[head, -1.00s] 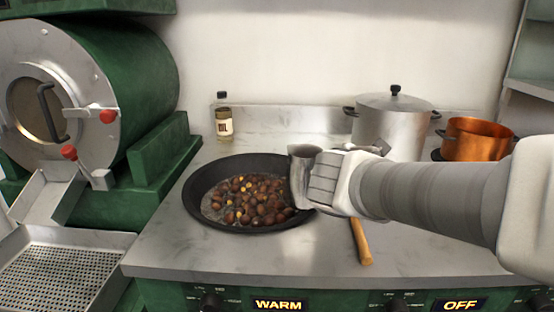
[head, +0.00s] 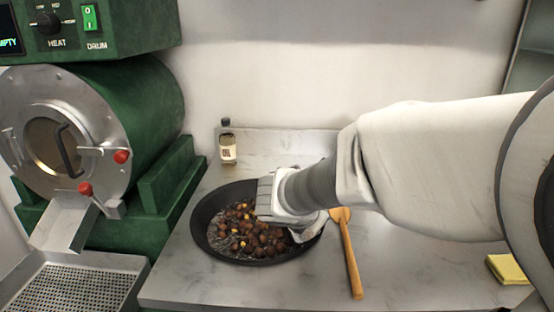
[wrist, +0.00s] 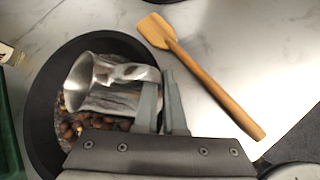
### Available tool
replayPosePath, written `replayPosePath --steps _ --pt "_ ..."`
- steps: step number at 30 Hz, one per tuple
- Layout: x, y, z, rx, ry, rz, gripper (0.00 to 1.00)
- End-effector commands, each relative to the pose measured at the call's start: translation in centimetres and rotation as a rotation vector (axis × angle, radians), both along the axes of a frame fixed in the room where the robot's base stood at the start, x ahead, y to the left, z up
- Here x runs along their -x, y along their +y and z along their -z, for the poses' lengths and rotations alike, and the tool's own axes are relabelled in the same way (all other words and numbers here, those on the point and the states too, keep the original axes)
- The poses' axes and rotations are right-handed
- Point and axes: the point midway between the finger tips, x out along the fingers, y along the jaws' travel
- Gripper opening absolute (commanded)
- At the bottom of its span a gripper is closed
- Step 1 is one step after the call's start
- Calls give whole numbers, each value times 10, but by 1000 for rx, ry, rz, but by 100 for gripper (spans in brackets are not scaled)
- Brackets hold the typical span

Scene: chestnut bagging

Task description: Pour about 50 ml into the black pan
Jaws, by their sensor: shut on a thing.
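The black pan (head: 199,222) stands on the counter with several brown chestnuts (head: 240,238) and a glossy grey patch in it. In the wrist view the pan (wrist: 38,125) lies beneath a metal jug (wrist: 105,82). The jug lies on its side in the picture, mouth to the left; its exact tilt and contents cannot be told. My gripper (wrist: 163,112) is shut on the jug at its right side. In the head view my gripper (head: 272,200) is over the pan and mostly hides the jug (head: 306,233). No stream of liquid can be made out.
A wooden spatula (head: 349,255) lies right of the pan. A small labelled bottle (head: 227,143) stands behind it. The green roaster (head: 150,110) with its perforated tray (head: 72,288) is at left. A yellow cloth or sponge (head: 507,269) lies at right.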

Motion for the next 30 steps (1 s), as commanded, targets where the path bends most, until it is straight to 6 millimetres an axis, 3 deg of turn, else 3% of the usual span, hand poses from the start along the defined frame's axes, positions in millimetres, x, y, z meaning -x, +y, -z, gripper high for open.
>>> replayPosePath --steps 1,12,25,30 --pt "-3 4 -8 25 21 -3 0" --pt "-18 24 -16 216 174 -3 0" --pt "-26 33 -15 414 333 -1 0" --pt "-28 36 -25 461 371 -1 0"
